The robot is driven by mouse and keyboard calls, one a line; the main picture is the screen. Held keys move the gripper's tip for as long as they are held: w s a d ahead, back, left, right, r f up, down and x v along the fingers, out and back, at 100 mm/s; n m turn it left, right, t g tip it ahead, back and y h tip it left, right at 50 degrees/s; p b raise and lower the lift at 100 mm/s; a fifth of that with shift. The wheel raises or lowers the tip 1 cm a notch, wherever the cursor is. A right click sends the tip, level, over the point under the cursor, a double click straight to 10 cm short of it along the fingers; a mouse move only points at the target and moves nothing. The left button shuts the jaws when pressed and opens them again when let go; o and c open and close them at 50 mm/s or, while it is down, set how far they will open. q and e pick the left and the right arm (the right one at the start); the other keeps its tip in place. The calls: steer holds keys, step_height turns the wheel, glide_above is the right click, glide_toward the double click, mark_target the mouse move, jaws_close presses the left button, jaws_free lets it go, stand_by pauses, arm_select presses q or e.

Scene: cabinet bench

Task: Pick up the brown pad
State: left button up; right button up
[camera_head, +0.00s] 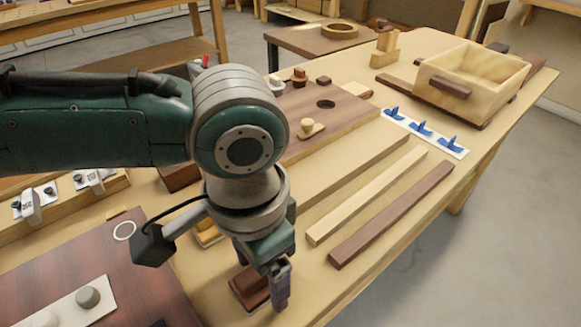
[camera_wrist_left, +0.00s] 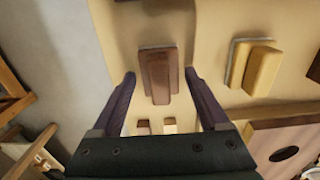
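The brown pad (camera_head: 247,288) is a small dark-brown block with a wider base, lying on the light wooden bench below my left gripper. In the left wrist view the brown pad (camera_wrist_left: 158,76) lies ahead, in line with the gap between the fingers. My left gripper (camera_head: 266,284) points down and partly hides the pad in the head view. Its two dark fingers (camera_wrist_left: 160,76) are spread apart with nothing held between them. I cannot tell whether the fingertips are at the pad's height. My right gripper is in neither view.
A yellow pad (camera_wrist_left: 262,69) sits right of the brown pad in the wrist view. In the head view, a dark strip (camera_head: 392,214) and a pale strip (camera_head: 367,195) lie to the right. A wooden box (camera_head: 478,75) stands at the far right. The bench edge is close by.

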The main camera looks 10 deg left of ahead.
arm_select(q)
jaws_close()
stand_by(0.4)
steer(key=shift+r, duration=0.1)
steer(key=w+a+r+n+p, duration=0.1)
steer(key=a+r+n+p, duration=0.35)
steer(key=r, duration=1.05)
steer(key=a+r+p, duration=0.1)
steer(key=r+p, duration=0.6)
steer(key=r, duration=0.8)
steer(key=w+a+r+n+p, duration=0.1)
steer(key=a+r+n+p, duration=0.3)
steer(key=r, duration=1)
steer(key=s+r+p, duration=0.3)
steer(key=r+p, duration=1.4)
steer(key=p, duration=0.2)
steer(key=s+d+r+p, duration=0.1)
steer(key=s+r+p, duration=0.2)
steer(key=r+p, duration=1.5)
steer(key=shift+d+r+m+p, duration=0.15)
steer(key=shift+m+p, duration=0.3)
steer(key=shift+p, duration=0.15)
